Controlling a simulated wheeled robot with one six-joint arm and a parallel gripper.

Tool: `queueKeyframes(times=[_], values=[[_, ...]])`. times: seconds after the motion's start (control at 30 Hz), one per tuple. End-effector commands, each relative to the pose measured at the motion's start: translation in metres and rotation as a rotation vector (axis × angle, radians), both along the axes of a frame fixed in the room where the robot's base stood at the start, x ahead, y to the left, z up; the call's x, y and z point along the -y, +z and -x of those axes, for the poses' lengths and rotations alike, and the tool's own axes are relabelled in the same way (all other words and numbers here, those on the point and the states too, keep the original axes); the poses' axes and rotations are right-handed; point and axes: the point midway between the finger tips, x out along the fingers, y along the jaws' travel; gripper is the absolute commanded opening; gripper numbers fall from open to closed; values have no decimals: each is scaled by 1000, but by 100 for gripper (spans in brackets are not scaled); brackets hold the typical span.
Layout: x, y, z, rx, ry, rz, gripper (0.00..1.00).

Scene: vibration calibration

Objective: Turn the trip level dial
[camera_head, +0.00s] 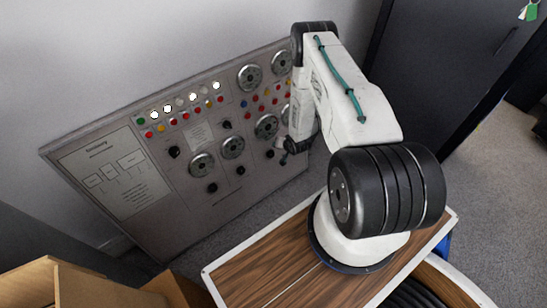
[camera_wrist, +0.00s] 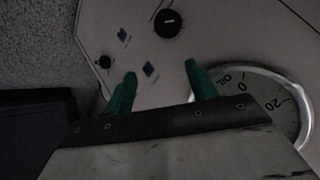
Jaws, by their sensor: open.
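The grey control panel (camera_head: 180,215) leans against the wall in the head view and carries several black knobs and round gauges. I cannot tell which knob is the trip level dial, as labels are too small to read. In the wrist view a round black knob (camera_wrist: 168,23) with a white mark sits beyond my fingertips. A smaller black knob (camera_wrist: 105,62) sits to the left. My gripper (camera_wrist: 160,69) is open with two teal fingers and nothing between them. In the head view my gripper is at the panel's right side, its fingers mostly hidden.
A gauge (camera_wrist: 255,90) marked OIL lies close to the right finger in the wrist view. Lamps and coloured buttons (camera_head: 180,112) line the panel's upper part. Cardboard boxes (camera_head: 95,285) stand at lower left, a dark cabinet (camera_head: 440,60) at right.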

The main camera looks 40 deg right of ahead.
Motion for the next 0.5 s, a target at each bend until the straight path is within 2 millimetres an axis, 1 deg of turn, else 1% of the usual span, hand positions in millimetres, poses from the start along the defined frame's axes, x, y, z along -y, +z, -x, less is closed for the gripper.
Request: queueKeyframes(times=[0.03,0.1,0.2,0.33,0.4,0.5], values=[[-5,-24,8,73,-28,-26,57],[-10,-42,12,209,-68,-66,57],[-20,-57,22,397,-115,-130,57],[-32,-64,39,581,-155,-203,57],[-37,-66,48,647,-168,-233,57],[-41,-65,54,702,-177,-257,57]])
